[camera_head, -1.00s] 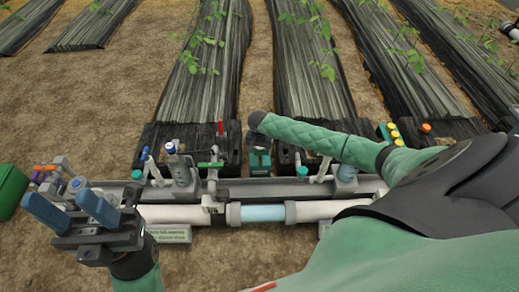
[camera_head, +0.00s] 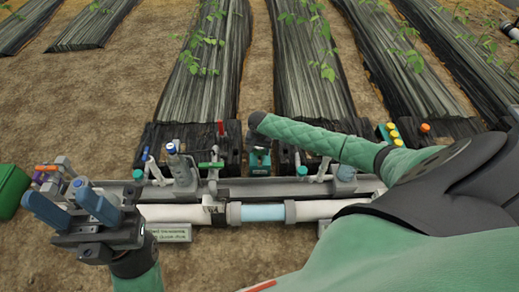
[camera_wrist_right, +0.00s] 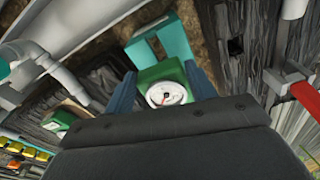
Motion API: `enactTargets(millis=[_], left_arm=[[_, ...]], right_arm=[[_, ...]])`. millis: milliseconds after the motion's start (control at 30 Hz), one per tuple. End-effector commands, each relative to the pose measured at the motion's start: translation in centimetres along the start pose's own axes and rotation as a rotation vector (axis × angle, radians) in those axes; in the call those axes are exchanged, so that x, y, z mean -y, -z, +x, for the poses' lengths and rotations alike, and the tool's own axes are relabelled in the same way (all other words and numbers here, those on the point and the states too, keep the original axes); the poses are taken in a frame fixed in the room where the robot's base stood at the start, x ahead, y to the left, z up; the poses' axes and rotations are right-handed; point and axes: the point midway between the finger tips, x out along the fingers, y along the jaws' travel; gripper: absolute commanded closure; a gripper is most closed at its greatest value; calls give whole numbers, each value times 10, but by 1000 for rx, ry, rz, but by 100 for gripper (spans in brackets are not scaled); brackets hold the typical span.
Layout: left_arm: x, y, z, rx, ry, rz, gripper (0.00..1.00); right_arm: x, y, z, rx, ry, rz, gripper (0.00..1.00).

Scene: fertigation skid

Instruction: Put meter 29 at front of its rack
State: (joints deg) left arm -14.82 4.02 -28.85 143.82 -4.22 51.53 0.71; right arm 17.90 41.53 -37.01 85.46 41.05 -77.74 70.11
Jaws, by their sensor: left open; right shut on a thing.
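A green meter with a round white dial (camera_wrist_right: 167,93) sits between the two dark blue fingers of my right gripper (camera_wrist_right: 163,88) in the right wrist view. The gripper is shut on it; no number is readable. A teal, bracket-shaped piece (camera_wrist_right: 178,37) lies just beyond the meter, and I cannot tell whether they touch. In the head view, a teal and green block (camera_head: 260,160) shows below the end of my right arm; the right gripper itself is not distinguishable there. My left gripper (camera_head: 72,208) is open and empty at the left, above the pipe's left end.
A grey rail and white pipe with a clear blue section (camera_head: 262,212) run across the front. Valves and a blue-capped bottle (camera_head: 172,150) stand along it. A green box (camera_head: 10,188) is at far left. Yellow-capped items (camera_head: 391,133) are at right. Black-covered plant beds lie behind.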

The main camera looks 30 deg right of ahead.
Motion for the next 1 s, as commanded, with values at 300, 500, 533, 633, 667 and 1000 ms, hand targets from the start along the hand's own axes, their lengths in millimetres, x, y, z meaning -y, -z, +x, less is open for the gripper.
enactTargets(millis=[300,500,533,633,667,1000], left_arm=[[0,0,1,0,0,0,51],[0,0,2,-1,0,0,51],[0,0,2,-1,0,0,51],[0,0,2,-1,0,0,51],[0,0,2,-1,0,0,51],[0,0,3,-1,0,0,51]], right_arm=[[0,0,6,0,0,0,70],[1,-1,10,0,1,0,70],[1,-1,11,0,1,0,70],[0,-1,14,0,1,0,70],[0,-1,14,0,1,0,70],[0,-2,22,0,0,1,70]])
